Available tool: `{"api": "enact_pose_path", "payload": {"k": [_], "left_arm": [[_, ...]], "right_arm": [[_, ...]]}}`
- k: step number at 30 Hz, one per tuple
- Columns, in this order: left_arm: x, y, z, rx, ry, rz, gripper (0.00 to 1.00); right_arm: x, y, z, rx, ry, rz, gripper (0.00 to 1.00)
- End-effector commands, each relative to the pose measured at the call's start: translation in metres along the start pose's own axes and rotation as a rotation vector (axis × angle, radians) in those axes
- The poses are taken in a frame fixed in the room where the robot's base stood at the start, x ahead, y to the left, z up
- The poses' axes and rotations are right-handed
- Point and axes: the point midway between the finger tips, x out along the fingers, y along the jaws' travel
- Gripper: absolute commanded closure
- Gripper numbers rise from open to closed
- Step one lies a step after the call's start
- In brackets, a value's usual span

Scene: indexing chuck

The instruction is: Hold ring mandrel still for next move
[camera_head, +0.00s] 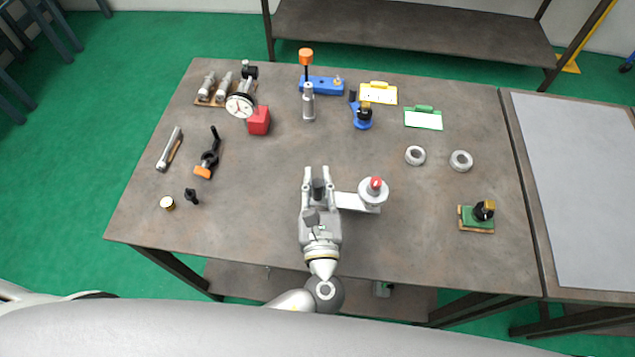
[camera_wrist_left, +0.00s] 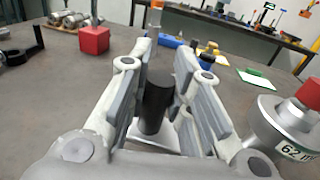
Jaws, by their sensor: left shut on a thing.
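My left gripper (camera_head: 318,184) is over the front middle of the table, shut on an upright dark cylinder (camera_head: 319,190). In the left wrist view the dark cylinder (camera_wrist_left: 155,103) stands between the two finger pads. A light flat plate (camera_head: 350,202) runs from under it to a round grey body (camera_head: 373,197) with a red top (camera_head: 376,184); these look like one piece, which I take for the ring mandrel. The grey body shows in the left wrist view (camera_wrist_left: 283,128) with a partly cut-off "62" label. My right gripper is out of view.
Two grey rings (camera_head: 415,155) (camera_head: 461,161) lie to the right. A green block with a black knob (camera_head: 478,216) is at the front right. A dial gauge (camera_head: 239,106), a red block (camera_head: 259,121) and a grey post (camera_head: 308,105) stand behind. The front right middle is clear.

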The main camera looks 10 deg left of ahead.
Motion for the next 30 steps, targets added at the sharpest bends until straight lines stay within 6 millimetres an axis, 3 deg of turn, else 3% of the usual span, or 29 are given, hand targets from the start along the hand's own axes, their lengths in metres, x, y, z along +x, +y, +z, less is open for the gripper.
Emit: {"api": "enact_pose_path", "payload": {"k": [30], "left_arm": [[0.022, -0.002, -0.019, -0.003, -0.003, 0.0, 1.0]], "right_arm": [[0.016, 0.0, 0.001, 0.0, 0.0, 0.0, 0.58]]}}
